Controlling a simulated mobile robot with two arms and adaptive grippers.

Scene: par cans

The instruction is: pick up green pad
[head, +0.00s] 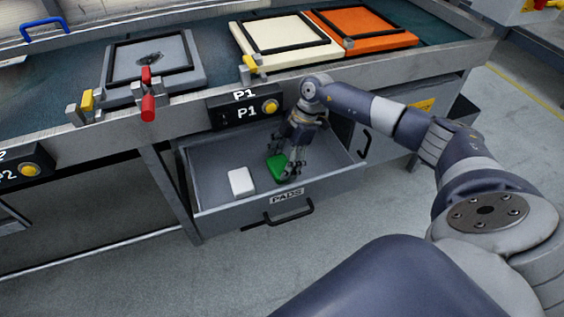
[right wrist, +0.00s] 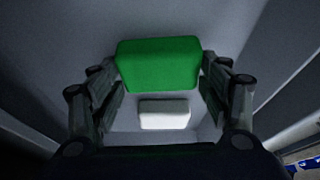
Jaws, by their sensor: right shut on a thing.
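The green pad (head: 277,167) is in the open drawer labelled PADS, toward its right part. My right gripper (head: 287,172) reaches down into the drawer and is shut on the green pad. In the right wrist view the green pad (right wrist: 158,64) sits between the two fingers (right wrist: 160,82). Whether the pad touches the drawer floor I cannot tell. My left gripper is not in view.
A white pad (head: 241,182) lies in the drawer (head: 215,203) to the left of the green one. The drawer walls surround my gripper. Above stands a bench with a grey (head: 190,83), a cream (head: 250,53) and an orange block (head: 385,42).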

